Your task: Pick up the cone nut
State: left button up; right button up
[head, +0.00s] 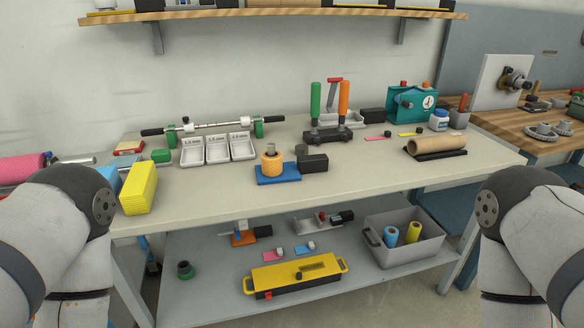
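A shaft (225,125) with black ends rests across two green stands at the back left of the table (215,185). A small silver collar-like part (187,125) sits on the shaft near its left end; it may be the cone nut, but it is too small to tell. A small grey round part (301,149) stands beside an orange cylinder (271,164) on a blue base; I cannot tell what it is. Links of my two arms show at the left and right edges. Neither gripper is in view.
Three white trays (217,149) stand in front of the shaft. A yellow stack (139,188) is at the left, a brown roll (437,145) at the right. A grey crate (403,246) and yellow tool (293,275) are on the lower shelf. The table's front middle is clear.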

aim_at(301, 150)
jog(key=i+l+u, duration=0.45)
jog(key=i+l, duration=0.2)
jog(key=l, duration=0.1)
